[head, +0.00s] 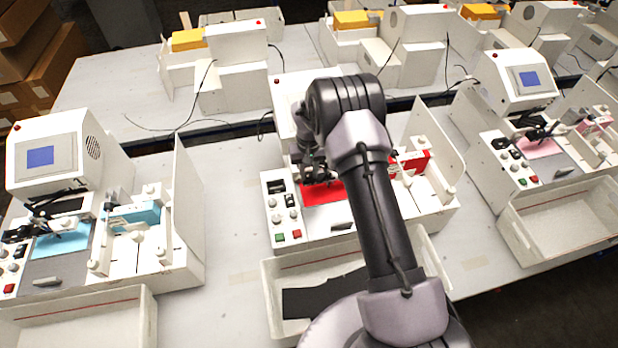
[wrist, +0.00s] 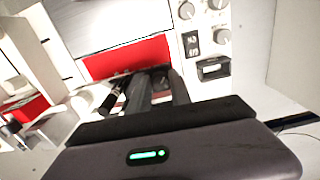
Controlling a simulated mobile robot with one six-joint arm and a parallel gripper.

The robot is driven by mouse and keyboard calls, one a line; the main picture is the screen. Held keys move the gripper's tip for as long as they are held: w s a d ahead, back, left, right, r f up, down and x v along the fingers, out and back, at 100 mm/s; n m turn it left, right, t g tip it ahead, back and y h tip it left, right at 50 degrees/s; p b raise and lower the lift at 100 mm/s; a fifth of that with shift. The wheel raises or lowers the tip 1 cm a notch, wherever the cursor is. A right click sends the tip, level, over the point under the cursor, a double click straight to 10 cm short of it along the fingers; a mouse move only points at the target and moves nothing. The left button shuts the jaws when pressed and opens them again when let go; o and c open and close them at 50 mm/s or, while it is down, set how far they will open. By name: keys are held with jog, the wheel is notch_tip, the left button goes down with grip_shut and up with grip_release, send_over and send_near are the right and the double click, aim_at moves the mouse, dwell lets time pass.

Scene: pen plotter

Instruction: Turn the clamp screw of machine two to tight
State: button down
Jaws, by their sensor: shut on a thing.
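Machine two appears to be the middle white plotter (head: 350,225), with a red sheet (head: 322,193) on its bed. My arm reaches over it and hides much of its upper part. My gripper (wrist: 158,78) is shut at the dark pen carriage, just beside the red sheet, which also shows in the wrist view (wrist: 125,58). The clamp screw is hidden between the fingers, so its turn cannot be read. A black cylinder (wrist: 108,100), perhaps the pen, lies just left of the fingers.
Knobs and switches (wrist: 205,35) sit on the panel close to the fingers. Similar plotters stand at left with a blue sheet (head: 62,240) and at right with a pink sheet (head: 540,147). An open white bin (head: 275,300) stands in front of the middle machine.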

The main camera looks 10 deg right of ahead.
aim_at(309, 175)
jog(key=shift+m+b, duration=0.8)
jog(key=c, duration=1.2)
grip_release()
jog(key=shift+o, duration=0.2)
notch_tip(309, 175, up, 18)
jog(key=shift+f, duration=0.25)
jog(key=shift+f, duration=0.1)
